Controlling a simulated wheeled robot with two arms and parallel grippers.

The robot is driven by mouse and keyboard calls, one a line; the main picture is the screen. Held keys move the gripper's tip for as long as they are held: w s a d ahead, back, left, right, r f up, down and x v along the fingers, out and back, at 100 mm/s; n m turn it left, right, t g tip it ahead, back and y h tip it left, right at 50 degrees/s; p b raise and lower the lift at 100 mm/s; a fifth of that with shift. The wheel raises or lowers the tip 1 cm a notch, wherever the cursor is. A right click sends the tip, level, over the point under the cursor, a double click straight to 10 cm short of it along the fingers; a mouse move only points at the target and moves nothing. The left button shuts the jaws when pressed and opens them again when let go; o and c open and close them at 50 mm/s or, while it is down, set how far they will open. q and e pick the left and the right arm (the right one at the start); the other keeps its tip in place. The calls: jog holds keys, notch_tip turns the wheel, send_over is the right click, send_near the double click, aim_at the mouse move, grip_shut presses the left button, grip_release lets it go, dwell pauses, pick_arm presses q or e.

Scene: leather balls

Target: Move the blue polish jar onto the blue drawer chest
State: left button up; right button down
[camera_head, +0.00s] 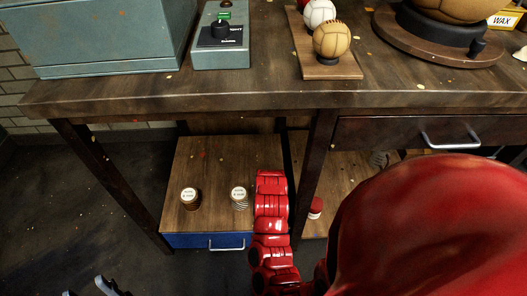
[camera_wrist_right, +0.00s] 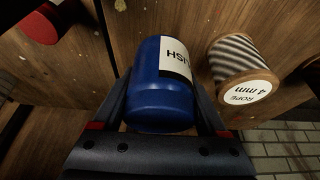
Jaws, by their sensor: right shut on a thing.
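The blue polish jar (camera_wrist_right: 162,90) has a white label and sits between the fingers of my right gripper (camera_wrist_right: 170,118), which is shut on it in the right wrist view. Wooden boards show beneath the jar; I cannot tell whether it touches them. The blue drawer chest (camera_head: 185,240) has a wooden top and a silver handle, low under the bench in the head view. My left gripper (camera_head: 93,290) is open and empty at the bottom left edge, partly cut off.
A red-sided jar (camera_head: 316,207) stands on the board to the right. The workbench (camera_head: 200,92) overhangs the chest. The chest top's back left is clear.

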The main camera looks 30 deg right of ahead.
notch_tip(320, 180, down, 4)
jog(key=shift+b, duration=0.65)
jog(key=shift+r, duration=0.1)
grip_release()
